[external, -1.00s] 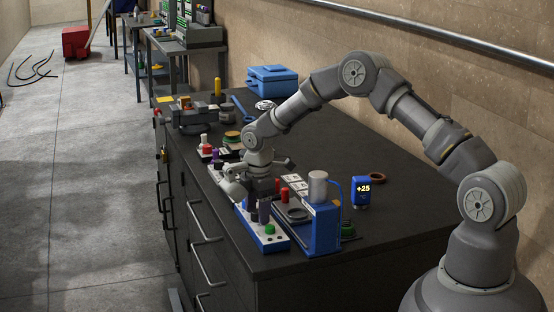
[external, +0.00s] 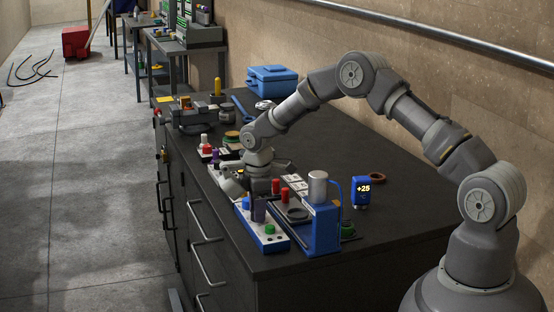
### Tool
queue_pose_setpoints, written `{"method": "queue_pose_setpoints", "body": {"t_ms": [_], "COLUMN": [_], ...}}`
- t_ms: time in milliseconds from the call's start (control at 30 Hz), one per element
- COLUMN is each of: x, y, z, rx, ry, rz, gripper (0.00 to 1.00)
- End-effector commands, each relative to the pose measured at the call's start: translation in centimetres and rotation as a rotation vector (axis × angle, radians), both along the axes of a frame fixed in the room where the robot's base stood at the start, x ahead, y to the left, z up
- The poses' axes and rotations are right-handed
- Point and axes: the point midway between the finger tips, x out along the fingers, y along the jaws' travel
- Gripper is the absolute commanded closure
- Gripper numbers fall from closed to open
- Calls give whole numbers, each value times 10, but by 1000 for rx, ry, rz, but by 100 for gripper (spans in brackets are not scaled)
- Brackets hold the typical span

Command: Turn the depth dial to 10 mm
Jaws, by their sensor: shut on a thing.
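A blue-and-white control box (external: 271,247) stands at the front of the dark bench, with a blue knob (external: 246,203), a purple-grey knob (external: 260,211) and a green button (external: 270,229) on its top. My gripper (external: 256,206) points down over this box. Its dark fingers are shut at the purple-grey knob, which they partly hide. I cannot read any scale or number on the knob, and cannot tell its setting.
A blue press (external: 322,230) with a grey cylinder stands close to the right of the box. A blue display (external: 362,191) reads +25. Red-topped and purple-topped pieces (external: 206,150) and a blue toolbox (external: 272,80) are farther back. The bench's right side is mostly clear.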

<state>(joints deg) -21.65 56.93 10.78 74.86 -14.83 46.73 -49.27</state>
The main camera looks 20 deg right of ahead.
Motion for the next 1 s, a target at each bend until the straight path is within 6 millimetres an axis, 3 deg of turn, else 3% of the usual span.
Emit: {"method": "queue_pose_setpoints", "body": {"t_ms": [600,1000], "x": [1,2], "y": [2,2], "z": [1,1], "rx": [2,2], "ry": [-3,-4], "rz": [-554,-755], "gripper": [94,94]}}
